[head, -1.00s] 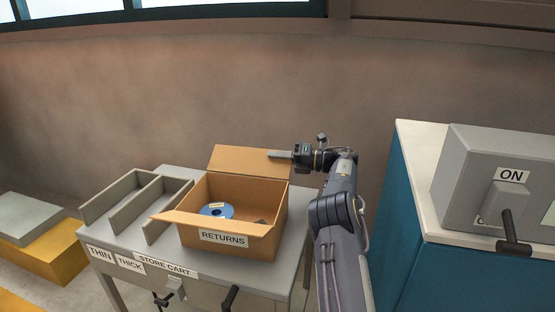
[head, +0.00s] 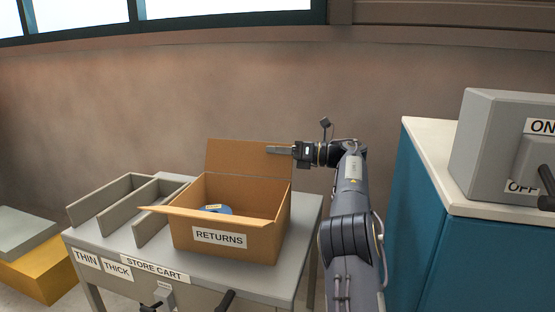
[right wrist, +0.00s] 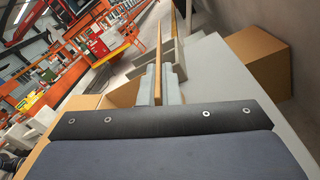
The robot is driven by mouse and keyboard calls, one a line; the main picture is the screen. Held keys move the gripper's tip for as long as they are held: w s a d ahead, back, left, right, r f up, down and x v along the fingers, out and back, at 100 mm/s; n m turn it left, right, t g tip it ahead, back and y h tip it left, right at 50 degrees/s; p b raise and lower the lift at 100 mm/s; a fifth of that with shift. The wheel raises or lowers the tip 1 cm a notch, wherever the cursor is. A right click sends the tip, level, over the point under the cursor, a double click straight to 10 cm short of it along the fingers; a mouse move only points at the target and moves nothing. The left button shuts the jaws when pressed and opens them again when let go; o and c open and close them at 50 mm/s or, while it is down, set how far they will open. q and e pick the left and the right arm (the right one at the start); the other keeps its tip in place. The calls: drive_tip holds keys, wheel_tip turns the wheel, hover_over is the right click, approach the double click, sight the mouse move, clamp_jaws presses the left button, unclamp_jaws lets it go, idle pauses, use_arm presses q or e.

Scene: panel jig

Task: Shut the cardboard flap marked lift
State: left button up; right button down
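The cardboard box labelled RETURNS (head: 190,238) stands on the store cart. Its back flap (head: 235,158) stands up steeply from the back edge. I see no lift marking on the side facing me. My right gripper (head: 279,150) is at the flap's upper right corner. In the right wrist view the flap (right wrist: 158,60) is a thin brown strip, edge-on between the two grey fingers (right wrist: 160,88), which look shut on it. A blue round item (head: 216,209) lies inside the open box. My left gripper is not in view.
The store cart (head: 285,275) has grey trays marked THIN and THICK left of the box. A front flap (head: 205,214) sticks out from the box. A blue cabinet (head: 418,215) with a grey ON/OFF switch box (head: 485,150) stands at the right. A wall is behind.

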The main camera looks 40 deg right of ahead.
idle(0.4)
drive_tip(key=c, duration=1.6)
unclamp_jaws()
drive_tip(key=shift+c, duration=0.2)
drive_tip(key=p+v, duration=0.1)
drive_tip(key=v, duration=0.6)
drive_tip(key=shift+s+d, duration=0.2)
drive_tip(key=shift+s, duration=0.15)
drive_tip(key=shift+c, duration=0.4)
